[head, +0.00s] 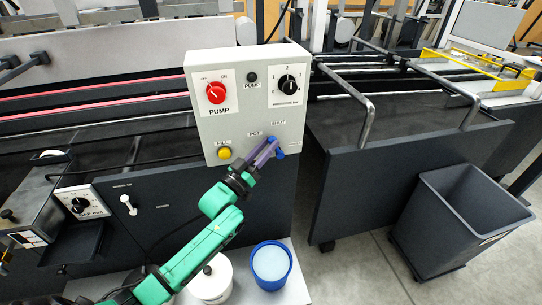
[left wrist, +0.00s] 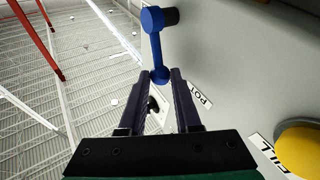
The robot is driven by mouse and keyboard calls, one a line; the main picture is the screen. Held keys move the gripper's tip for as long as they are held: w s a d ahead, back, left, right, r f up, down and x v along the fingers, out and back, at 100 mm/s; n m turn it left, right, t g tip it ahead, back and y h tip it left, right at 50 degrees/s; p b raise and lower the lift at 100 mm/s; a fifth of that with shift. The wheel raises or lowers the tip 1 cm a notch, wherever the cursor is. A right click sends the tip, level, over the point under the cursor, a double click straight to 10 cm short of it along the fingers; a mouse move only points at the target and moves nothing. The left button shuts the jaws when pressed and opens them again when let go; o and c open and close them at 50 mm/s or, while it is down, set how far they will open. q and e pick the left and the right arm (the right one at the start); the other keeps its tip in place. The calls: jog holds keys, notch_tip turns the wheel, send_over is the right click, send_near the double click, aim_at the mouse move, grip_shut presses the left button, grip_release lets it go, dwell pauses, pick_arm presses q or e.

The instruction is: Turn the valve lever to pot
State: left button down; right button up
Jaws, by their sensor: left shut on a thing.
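The blue valve lever (head: 280,154) is on the lower right of the grey control box. In the left wrist view the lever (left wrist: 156,45) runs from its pivot at the top down to a rounded end between my fingertips. My left gripper (head: 270,147), with purple fingers, reaches up from the lower left and is shut on that end; it also shows in the left wrist view (left wrist: 160,78). The POT label (head: 255,134) is up-left of the lever, and the SHUT label (head: 279,122) is above it. My fingers partly cover the lever in the head view. My right gripper is not in view.
The box carries a red PUMP knob (head: 216,92), a black pressure knob (head: 288,84) and a yellow FILL button (head: 224,153). Below stand a blue cup (head: 271,279) and a white pot (head: 211,282). A dark bin (head: 450,225) stands on the floor at right.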

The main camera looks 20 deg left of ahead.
pick_arm(q)
jog(key=shift+s+a+f+n+t+y+b, duration=0.15)
jog(key=shift+a+f+n+t+y+b, duration=0.2)
jog(key=shift+n+t+b, duration=0.7)
jog(key=shift+s+a+f+n+t+y+b, duration=0.2)
jog(key=shift+f+n+t+b, duration=0.3)
jog(key=shift+b, duration=0.95)
jog(key=shift+s+a+f+n+t+y+b, duration=0.15)
jog(key=shift+f+n+t+y+b, duration=0.2)
jog(key=shift+n+t+b, duration=0.7)
jog(key=shift+r+g, duration=0.1)
jog(key=shift+g, duration=0.2)
jog(key=c, duration=0.9)
grip_release()
jog(key=b+v, duration=0.3)
jog(key=v, duration=1.1)
jog(key=shift+s, duration=0.2)
